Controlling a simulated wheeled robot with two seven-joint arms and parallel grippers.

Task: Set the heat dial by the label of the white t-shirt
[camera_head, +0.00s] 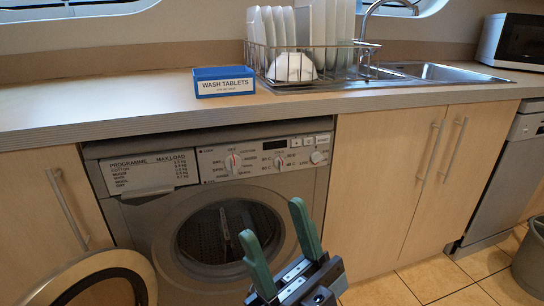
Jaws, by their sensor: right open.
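The washing machine (170,225) stands under the counter. On its panel are a programme dial (232,161) and, to its right, a smaller dial (279,162) with degree marks around it, which looks like the heat dial. Both carry a red pointer mark; the exact settings are too small to read. My right gripper (270,221), with green fingers, is open and empty in front of the machine, below the dials and apart from them. No white t-shirt or label of one shows. My left gripper is out of view.
The machine's round door (105,283) stands open at the lower left, and the drum opening (230,232) looks dark. A blue wash tablets box (224,82) and a dish rack (310,72) with white plates stand on the counter. A bin (530,262) is at the right.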

